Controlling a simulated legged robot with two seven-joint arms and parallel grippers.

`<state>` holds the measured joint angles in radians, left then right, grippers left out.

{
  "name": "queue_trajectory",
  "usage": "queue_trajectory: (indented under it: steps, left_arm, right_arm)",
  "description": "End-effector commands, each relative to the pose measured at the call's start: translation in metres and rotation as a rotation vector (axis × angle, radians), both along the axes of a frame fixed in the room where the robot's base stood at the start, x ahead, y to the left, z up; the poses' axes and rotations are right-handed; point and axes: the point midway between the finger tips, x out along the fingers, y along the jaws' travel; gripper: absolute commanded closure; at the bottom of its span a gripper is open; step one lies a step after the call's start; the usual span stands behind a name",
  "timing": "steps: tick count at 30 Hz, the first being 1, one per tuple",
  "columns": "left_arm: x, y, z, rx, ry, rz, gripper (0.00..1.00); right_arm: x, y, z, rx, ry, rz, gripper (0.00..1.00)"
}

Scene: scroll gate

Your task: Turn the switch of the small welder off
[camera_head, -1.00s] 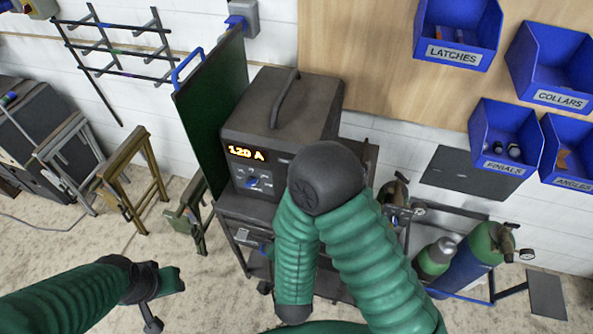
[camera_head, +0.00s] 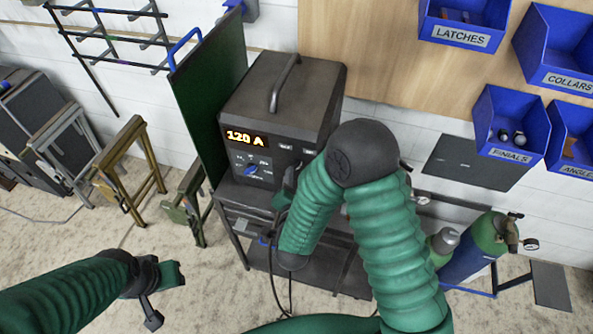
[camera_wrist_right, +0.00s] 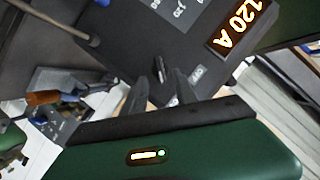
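The small welder (camera_head: 290,95) is a dark box with a top handle and an orange "120 A" display. Its front panel has a blue knob (camera_head: 250,170), partly cut off at the top of the right wrist view (camera_wrist_right: 100,3). In the wrist view a small dark toggle-like switch (camera_wrist_right: 159,70) stands on the front face beside a small pale label. My right gripper (camera_head: 284,188) is at the lower right of the front face. In the wrist view its two dark fingers are apart below the switch, with nothing between them. My left gripper (camera_head: 160,288) hangs far from the welder; its fingers are unclear.
The welder stands on a dark cart (camera_head: 325,270) with cables hanging. A green screen (camera_head: 212,100) stands close to its left. Stands (camera_head: 130,170) are further left. Gas cylinders (camera_head: 475,245) stand to the right, and blue bins (camera_head: 510,130) hang on the wall.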

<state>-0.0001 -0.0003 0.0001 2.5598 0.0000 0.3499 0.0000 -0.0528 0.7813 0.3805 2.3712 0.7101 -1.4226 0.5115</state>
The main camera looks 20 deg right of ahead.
Motion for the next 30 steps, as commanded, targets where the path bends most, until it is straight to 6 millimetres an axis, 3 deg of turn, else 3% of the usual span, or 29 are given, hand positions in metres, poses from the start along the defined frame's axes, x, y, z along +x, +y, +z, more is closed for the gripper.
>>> queue_trajectory:
  steps: [6, 15, 24, 30]
  left_arm:
    - [0.0, 0.0, 0.012, 0.0, 0.0, 0.0, 0.64]
    - [0.0, 0.0, 0.012, 0.0, 0.001, 0.0, 0.64]
    - [0.0, 0.0, 0.012, 0.0, 0.001, 0.0, 0.64]
    - [0.0, 0.0, 0.012, 0.0, 0.001, 0.0, 0.64]
  right_arm:
    - [0.03, -0.011, -0.008, 0.0, -0.001, -0.001, 0.66]
    - [0.035, -0.013, -0.012, -0.001, 0.0, 0.001, 0.66]
    - [0.035, -0.013, -0.012, -0.001, 0.0, 0.0, 1.0]
    - [0.035, -0.012, -0.012, 0.0, 0.002, 0.002, 1.0]
